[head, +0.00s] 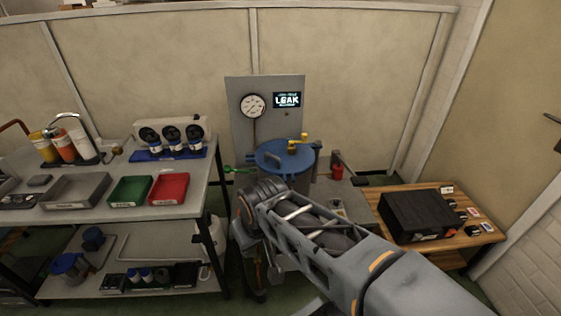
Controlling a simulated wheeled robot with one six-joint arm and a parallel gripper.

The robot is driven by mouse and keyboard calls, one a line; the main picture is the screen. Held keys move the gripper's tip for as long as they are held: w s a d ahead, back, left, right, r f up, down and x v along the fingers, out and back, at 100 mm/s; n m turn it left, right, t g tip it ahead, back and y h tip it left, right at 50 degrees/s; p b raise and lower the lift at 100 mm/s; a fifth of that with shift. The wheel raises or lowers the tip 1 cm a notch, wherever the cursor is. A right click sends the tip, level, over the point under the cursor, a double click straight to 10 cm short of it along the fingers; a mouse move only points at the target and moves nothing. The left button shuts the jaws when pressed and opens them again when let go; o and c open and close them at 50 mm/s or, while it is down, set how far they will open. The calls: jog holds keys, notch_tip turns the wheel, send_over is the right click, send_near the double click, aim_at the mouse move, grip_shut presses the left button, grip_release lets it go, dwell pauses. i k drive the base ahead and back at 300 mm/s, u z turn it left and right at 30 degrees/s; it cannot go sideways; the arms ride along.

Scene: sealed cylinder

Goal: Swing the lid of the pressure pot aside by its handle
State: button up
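The pressure pot has a round blue lid (285,157) on top. It stands in front of a grey panel (240,120). A yellow fitting (298,143) stands on the lid's far right side. A green lever (240,169) sticks out to the left of the pot. I cannot tell for sure which part is the lid's handle. The lid looks level and in place over the pot. My arm reaches in from the lower right and hides much of the pot's lower body. My gripper's fingers cannot be made out; the dark arm joints stand in front of the pot.
A grey shelf bench (110,208) with green and red trays stands left. A round gauge (253,105) and a display reading LEAK (287,100) are on the panel. A red canister (337,172) stands right of the pot. A wooden table (470,238) with a black case (418,213) is at right.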

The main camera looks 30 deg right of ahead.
aim_at(272, 157)
jog(key=z, duration=0.35)
jog(key=i, duration=0.85)
jog(key=u, duration=0.3)
